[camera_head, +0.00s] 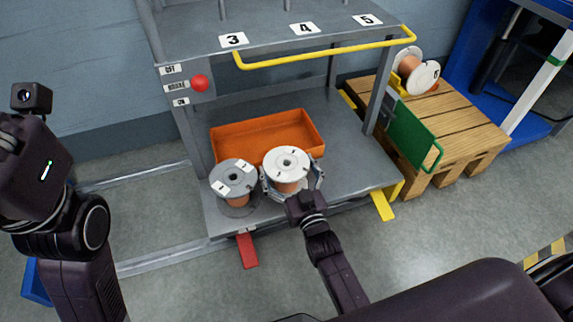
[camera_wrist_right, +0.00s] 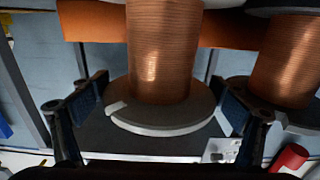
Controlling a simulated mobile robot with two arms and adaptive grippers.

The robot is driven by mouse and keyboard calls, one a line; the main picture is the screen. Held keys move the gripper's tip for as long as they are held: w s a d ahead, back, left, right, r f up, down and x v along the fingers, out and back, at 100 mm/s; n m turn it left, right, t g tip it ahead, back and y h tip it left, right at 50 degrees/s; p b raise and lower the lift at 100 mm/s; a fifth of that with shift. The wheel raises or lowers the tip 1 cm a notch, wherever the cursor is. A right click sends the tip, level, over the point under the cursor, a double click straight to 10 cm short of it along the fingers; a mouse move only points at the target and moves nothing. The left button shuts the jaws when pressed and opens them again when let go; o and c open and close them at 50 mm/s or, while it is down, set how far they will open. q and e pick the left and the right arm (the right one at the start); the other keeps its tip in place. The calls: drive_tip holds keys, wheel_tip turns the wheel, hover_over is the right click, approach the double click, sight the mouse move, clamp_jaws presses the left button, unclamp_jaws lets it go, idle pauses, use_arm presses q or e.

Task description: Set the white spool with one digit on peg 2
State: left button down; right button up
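The white spool (camera_head: 287,162), wound with copper wire, is upright at the front of the lower grey shelf; its top marks are too small to read. My right gripper (camera_head: 292,186) has its fingers spread on either side of it. In the right wrist view the fingers (camera_wrist_right: 165,108) flank the spool's pale notched flange (camera_wrist_right: 160,122), with a slight gap at the right finger. A grey spool (camera_head: 233,177) with white labels stands just left. My left arm shows, but its fingers are out of view. Peg 2 is not identifiable.
An orange bin (camera_head: 266,137) lies behind the spools. The upper shelf bears labels 3 (camera_head: 233,40), 4 (camera_head: 305,28) and 5 (camera_head: 367,19), with a yellow rail (camera_head: 325,53) below.

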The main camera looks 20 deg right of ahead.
drive_tip(key=shift+o, duration=0.8)
drive_tip(key=shift+s+f, duration=0.1)
drive_tip(key=shift+f, duration=0.3)
drive_tip(key=shift+r, duration=0.15)
drive_tip(key=shift+s+d, duration=0.15)
drive_tip(key=shift+s, duration=3.6)
